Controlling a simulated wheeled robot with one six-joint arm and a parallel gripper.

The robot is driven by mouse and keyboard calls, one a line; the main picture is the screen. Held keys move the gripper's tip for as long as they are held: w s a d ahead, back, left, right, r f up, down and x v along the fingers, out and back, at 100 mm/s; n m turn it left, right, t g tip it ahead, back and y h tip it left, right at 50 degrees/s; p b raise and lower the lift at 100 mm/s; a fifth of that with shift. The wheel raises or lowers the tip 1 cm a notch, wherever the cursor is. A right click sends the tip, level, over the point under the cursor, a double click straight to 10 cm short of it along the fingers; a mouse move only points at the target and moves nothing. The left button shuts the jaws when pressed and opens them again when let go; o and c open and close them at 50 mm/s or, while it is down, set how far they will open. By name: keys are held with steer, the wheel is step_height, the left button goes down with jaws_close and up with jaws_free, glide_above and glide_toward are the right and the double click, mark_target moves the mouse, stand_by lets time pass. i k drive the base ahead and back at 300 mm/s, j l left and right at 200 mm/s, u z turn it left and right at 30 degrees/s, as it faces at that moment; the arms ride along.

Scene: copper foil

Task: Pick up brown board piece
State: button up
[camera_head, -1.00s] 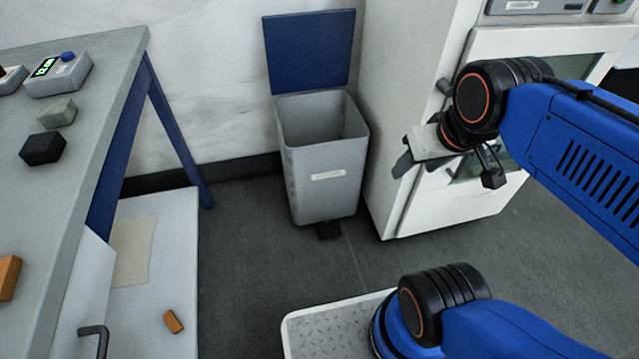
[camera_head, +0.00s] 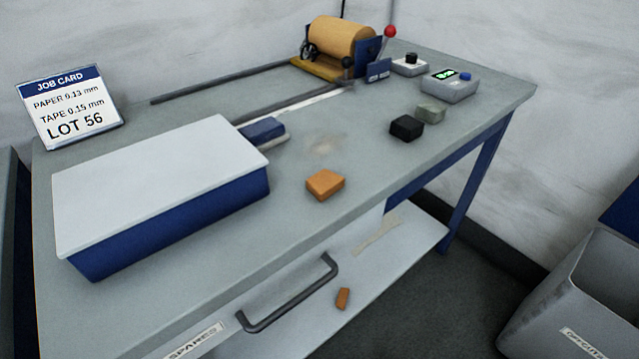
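Two brown pieces show in the head view. An orange-brown block (camera_head: 325,185) lies on the grey tabletop (camera_head: 300,240), near its front edge. A smaller brown piece (camera_head: 343,298) lies on the pale lower shelf (camera_head: 395,268), below the table's front edge. I cannot tell from the picture which one is the board piece. A thin tan strip or sheet (camera_head: 377,236) also lies on the shelf, partly hidden by the table. My gripper and arm are out of view.
A black block (camera_head: 406,128) and a grey-green block (camera_head: 431,113) sit at the right. A blue box with a white lid (camera_head: 160,175) fills the left. A drawer handle (camera_head: 290,295) juts out in front. A grey bin (camera_head: 570,290) stands on the floor at right.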

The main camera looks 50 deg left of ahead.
mark_target(322, 185)
steer(key=u, duration=1.85)
